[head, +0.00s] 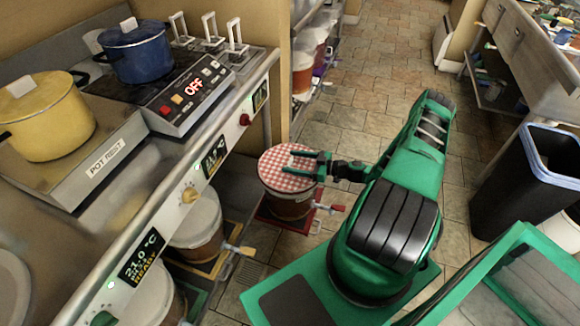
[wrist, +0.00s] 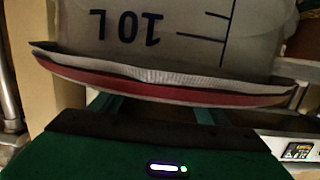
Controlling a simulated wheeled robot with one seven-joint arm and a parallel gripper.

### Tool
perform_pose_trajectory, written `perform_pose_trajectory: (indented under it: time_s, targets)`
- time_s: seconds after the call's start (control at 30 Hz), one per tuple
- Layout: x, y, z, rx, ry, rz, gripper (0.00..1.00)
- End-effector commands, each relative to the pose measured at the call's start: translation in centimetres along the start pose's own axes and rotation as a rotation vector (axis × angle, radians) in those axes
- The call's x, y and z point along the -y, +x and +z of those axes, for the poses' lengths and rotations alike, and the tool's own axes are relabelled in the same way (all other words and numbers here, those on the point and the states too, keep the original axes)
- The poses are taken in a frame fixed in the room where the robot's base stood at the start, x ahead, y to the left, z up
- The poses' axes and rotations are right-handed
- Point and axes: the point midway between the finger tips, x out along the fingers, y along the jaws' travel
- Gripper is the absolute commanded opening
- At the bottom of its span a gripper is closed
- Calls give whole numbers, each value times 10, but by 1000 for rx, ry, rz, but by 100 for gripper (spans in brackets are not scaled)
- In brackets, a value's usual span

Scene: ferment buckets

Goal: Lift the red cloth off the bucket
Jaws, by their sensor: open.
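The red-and-white checked cloth (head: 285,165) lies over the top of a bucket (head: 290,205) with amber contents below the counter's end. My gripper (head: 302,163) is level, with its two fingers apart, and overlaps the cloth's right side in the head view. In the wrist view the picture is upside down: the bucket wall (wrist: 180,35) shows a 10 L mark, and the cloth's red edge (wrist: 160,90) runs across. My gripper's fingers (wrist: 152,110) reach toward the cloth's edge, spread apart. Their tips are hidden behind the cloth, so contact cannot be told. Nothing is visibly gripped.
Lidded buckets (head: 195,225) stand left of it under the counter, with taps facing the aisle. A red-handled tap (head: 335,208) juts out at the cloth-covered bucket's base. A yellow pot (head: 50,125) and a blue pot (head: 138,50) stand above. The tiled floor (head: 370,75) behind is clear.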

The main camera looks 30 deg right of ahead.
Motion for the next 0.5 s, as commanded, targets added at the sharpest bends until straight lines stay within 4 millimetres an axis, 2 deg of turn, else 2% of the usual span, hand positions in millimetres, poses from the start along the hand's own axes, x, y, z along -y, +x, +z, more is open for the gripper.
perform_pose_trajectory:
  time_s: [0.13,0.37,0.5]
  targets:
    - [0,17,0,1,1,-1,69]
    - [0,18,0,1,1,0,69]
    - [0,18,0,2,1,0,35]
